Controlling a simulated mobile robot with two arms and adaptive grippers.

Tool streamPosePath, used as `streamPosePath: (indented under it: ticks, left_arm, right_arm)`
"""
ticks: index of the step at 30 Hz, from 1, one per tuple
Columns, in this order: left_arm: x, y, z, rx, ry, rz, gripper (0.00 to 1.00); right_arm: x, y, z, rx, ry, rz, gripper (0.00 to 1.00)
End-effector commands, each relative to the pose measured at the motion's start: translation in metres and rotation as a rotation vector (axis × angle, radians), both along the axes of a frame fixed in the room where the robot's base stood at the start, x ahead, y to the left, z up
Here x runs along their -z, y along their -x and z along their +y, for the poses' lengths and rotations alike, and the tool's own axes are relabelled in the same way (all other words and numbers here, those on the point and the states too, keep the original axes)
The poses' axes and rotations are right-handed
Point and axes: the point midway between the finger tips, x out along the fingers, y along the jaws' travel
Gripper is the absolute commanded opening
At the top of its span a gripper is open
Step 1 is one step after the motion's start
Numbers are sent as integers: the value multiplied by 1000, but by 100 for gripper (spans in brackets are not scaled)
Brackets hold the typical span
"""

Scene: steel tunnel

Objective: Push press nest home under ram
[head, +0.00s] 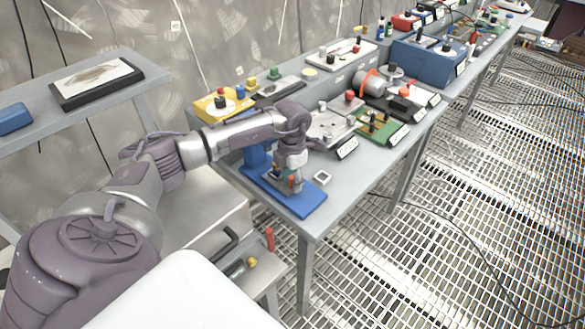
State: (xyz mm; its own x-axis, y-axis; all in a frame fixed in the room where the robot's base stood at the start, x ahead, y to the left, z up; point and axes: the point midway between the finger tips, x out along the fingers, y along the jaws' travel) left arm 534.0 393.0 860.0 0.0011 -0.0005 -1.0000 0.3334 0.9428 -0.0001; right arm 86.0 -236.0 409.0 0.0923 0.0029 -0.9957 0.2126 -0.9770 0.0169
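A press stands at the near left end of the long grey workbench. Its blue base plate (308,205) lies on the bench near the front edge, and its blue column (256,157) rises behind my arm. My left arm reaches in from the left, and my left gripper (290,187) points down over the base plate, hiding much of the press. Small orange and dark parts show around the fingertips; I cannot tell whether the fingers touch or hold the nest. The nest and ram cannot be made out clearly. My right gripper is not in view.
A small pale square piece (322,177) lies on the bench right of the base plate. A yellow box (222,106), a grey plate fixture (328,127) and a green board (380,128) stand farther along. A side shelf (105,70) holds a framed plate. The grated floor at right looks open, with cables.

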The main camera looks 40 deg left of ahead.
Motion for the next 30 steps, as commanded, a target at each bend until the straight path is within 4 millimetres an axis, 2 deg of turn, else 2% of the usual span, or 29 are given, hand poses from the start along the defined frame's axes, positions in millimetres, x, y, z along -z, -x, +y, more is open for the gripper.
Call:
streamPosePath:
  ticks: [7,11,24,30]
  left_arm:
    - [-1,0,0,0,0,0,45]
    - [-12,0,0,0,-2,-2,45]
    - [-99,-1,0,0,0,-3,45]
    - [-118,0,0,0,-1,0,45]
  right_arm:
    - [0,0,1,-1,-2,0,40]
    - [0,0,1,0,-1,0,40]
    - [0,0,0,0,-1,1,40]
    - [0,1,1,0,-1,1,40]
